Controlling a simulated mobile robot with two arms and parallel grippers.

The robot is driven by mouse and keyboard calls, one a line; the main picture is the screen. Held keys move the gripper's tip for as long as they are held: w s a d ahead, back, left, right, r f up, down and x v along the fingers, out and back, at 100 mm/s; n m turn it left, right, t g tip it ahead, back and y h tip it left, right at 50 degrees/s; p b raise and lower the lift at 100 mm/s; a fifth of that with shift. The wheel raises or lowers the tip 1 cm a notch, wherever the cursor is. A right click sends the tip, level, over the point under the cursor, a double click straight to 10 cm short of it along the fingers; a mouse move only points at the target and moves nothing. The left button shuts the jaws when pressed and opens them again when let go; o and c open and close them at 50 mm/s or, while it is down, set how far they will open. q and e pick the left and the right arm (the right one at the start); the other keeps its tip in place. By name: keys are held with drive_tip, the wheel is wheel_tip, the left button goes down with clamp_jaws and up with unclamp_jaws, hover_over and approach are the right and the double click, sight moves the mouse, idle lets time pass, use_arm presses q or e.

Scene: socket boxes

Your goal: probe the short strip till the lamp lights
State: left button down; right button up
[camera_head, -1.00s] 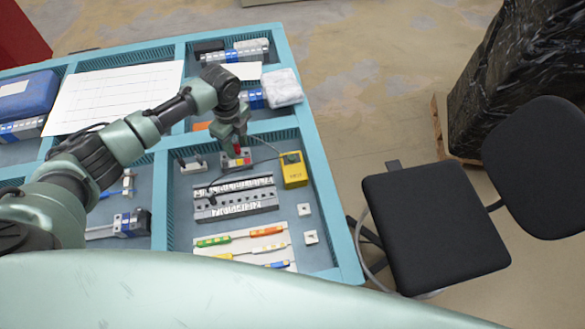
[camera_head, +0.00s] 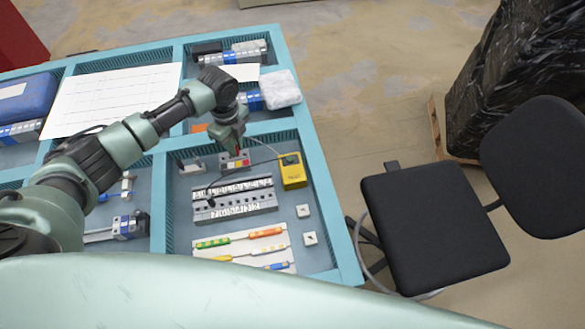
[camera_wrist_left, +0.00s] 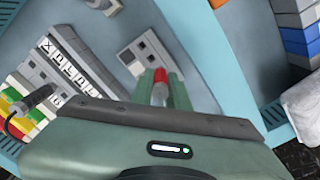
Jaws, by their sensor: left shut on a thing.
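My left gripper (camera_head: 239,148) points down over a small grey block (camera_head: 228,164) with red and yellow marks. In the left wrist view the gripper (camera_wrist_left: 161,96) is shut on a red probe (camera_wrist_left: 160,75). The block (camera_wrist_left: 140,55) lies just beyond the probe; I cannot tell whether the tip touches it. Two longer labelled grey strips (camera_head: 232,187) lie in front, the nearer one (camera_head: 240,207) marked with digits. A black probe (camera_wrist_left: 38,97) with a dark lead stands at one end of the strips. A yellow tester (camera_head: 293,172) lies to the right; no lit lamp is discernible. My right gripper is out of view.
A white card (camera_head: 237,245) with coloured pieces lies nearest me. Two small white squares (camera_head: 303,211) lie at its right. Teal tray walls (camera_head: 322,170) divide the bench. A thin cable runs from the tester towards the gripper.

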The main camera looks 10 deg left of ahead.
use_arm(q)
drive_tip(key=shift+r+p, duration=1.75)
drive_tip(key=shift+p, duration=0.05)
